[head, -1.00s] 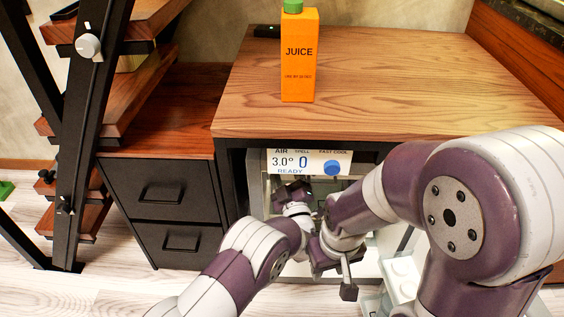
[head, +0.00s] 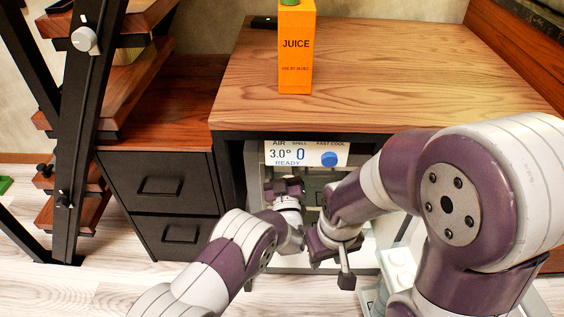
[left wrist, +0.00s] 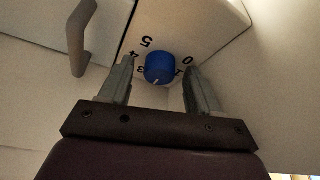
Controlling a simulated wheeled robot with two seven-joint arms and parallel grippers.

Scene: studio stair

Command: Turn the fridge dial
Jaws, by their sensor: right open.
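The blue fridge dial (left wrist: 159,68) shows in the left wrist view, on a pale panel with printed numbers around it. Its white mark points down, between the 3 and the 1. My left gripper (left wrist: 156,84) is open, with one finger on each side of the dial in the picture; I cannot tell whether they touch it. In the head view my left arm reaches into the fridge (head: 254,190) under the wooden top, and the dial is hidden there. My right gripper (head: 330,268) is open and empty in front of the fridge.
The fridge's display panel (head: 306,154) has a blue round fast cool button. An orange juice carton (head: 296,50) stands on the wooden top (head: 400,75). A black drawer cabinet (head: 160,190) and stair (head: 85,110) are left.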

